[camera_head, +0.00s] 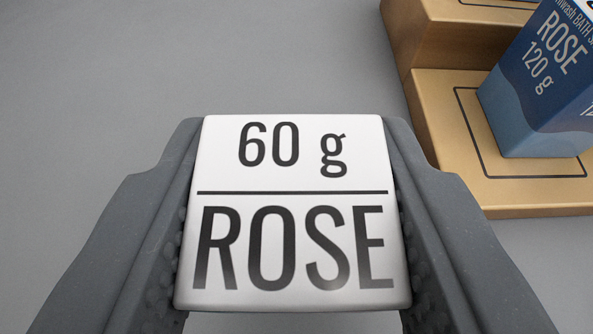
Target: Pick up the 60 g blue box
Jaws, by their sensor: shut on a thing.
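A box (292,200) with a white face reading "60 g" and "ROSE" in dark letters is at the lower middle of the head camera view. My gripper (293,135) is shut on it, with one dark grey finger pressed against its left side and one against its right. Only the white face shows, so I see no blue on this box. Its other sides are hidden, and I cannot tell whether it touches anything below.
A gold stepped stand (445,125) is at the upper right, beyond the right finger. A blue box (540,85) marked "ROSE 120 g" stands on its lower step. The grey surface (190,55) at the upper left and middle is clear.

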